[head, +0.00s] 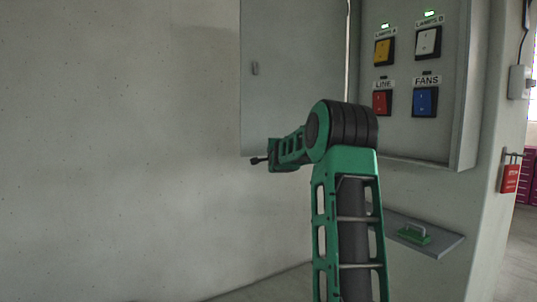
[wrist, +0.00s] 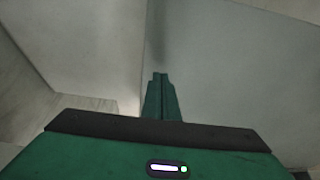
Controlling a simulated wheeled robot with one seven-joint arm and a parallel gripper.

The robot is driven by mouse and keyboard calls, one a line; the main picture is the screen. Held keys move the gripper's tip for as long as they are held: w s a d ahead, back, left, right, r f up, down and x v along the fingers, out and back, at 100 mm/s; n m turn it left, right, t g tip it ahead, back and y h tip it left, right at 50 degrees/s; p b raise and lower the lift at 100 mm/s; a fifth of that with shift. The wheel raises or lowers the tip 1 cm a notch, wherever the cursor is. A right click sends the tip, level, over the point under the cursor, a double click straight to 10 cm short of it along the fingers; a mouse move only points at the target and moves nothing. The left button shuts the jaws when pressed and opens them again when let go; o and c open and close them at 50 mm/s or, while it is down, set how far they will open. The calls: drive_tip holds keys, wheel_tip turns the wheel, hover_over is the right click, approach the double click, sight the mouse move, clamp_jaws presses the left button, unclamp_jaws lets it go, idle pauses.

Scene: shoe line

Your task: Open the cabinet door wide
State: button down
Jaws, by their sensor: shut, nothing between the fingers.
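The grey cabinet door (head: 290,60) is swung out to the left of the cabinet (head: 463,90), in front of the concrete wall, and the cabinet's inside is exposed. A small handle (head: 254,68) sits near the door's left edge. My gripper (head: 256,160) is at the door's lower left corner, pointing left; whether it touches the door is unclear. In the wrist view my gripper (wrist: 160,76) shows its green fingers together and empty, with pale flat surfaces beyond. My arm hides part of the door's and cabinet's lower edges.
The cabinet holds yellow (head: 384,52), white (head: 427,42), red (head: 382,103) and blue (head: 425,101) switches. A grey shelf (head: 445,243) with a green-based handled tool (head: 414,234) juts out below. A red tag (head: 510,178) hangs at right. The wall at left is bare.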

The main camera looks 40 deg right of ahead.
drive_tip(key=w+a, duration=0.1)
drive_tip(key=a, duration=0.9)
drive_tip(key=shift+a, duration=0.35)
drive_tip(key=s+a+f+n+g+y, duration=0.3)
drive_tip(key=s+a+f, duration=0.6)
drive_tip(key=s, duration=0.8)
drive_tip(key=s+a+f+n+g+y, duration=0.4)
drive_tip(key=s+a+f+n, duration=0.5)
drive_tip(key=s, duration=0.8)
drive_tip(key=s+a+f+n+g+y, duration=0.3)
drive_tip(key=s+a+f+n+g, duration=0.4)
drive_tip(key=s, duration=1.1)
drive_tip(key=a+f, duration=0.3)
drive_tip(key=shift+a+g+y, duration=0.15)
drive_tip(key=shift+g+y, duration=0.15)
drive_tip(key=shift+y, duration=0.1)
